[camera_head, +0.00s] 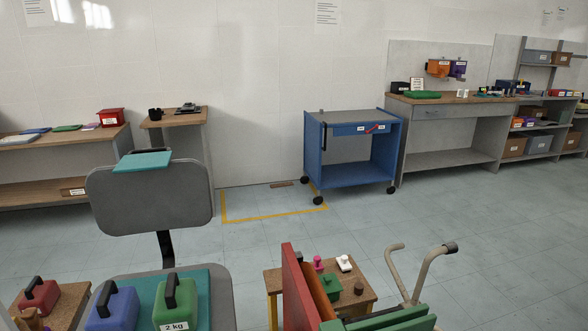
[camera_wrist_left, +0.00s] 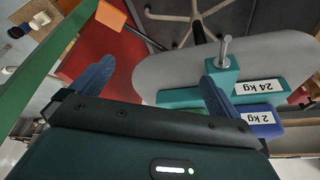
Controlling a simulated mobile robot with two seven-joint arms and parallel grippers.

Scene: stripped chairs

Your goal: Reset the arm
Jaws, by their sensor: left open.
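My left gripper (camera_wrist_left: 155,85) shows in the left wrist view with its two blue fingers spread apart and nothing between them. A teal block (camera_wrist_left: 222,70) with a metal post and an upside-down "24 kg" label lies close beyond the right finger; I cannot tell whether they touch. A blue weight (camera_wrist_left: 262,122) labelled "2 kg" is beside it. Neither arm shows in the head view. My right gripper is in neither view.
In the head view a grey chair (camera_head: 140,205) carries a green weight (camera_head: 175,305) and a blue weight (camera_head: 112,308). A red panel (camera_head: 296,290) and green slats (camera_head: 390,320) stand at bottom centre. A blue cart (camera_head: 350,172) stands farther back, with open floor before it.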

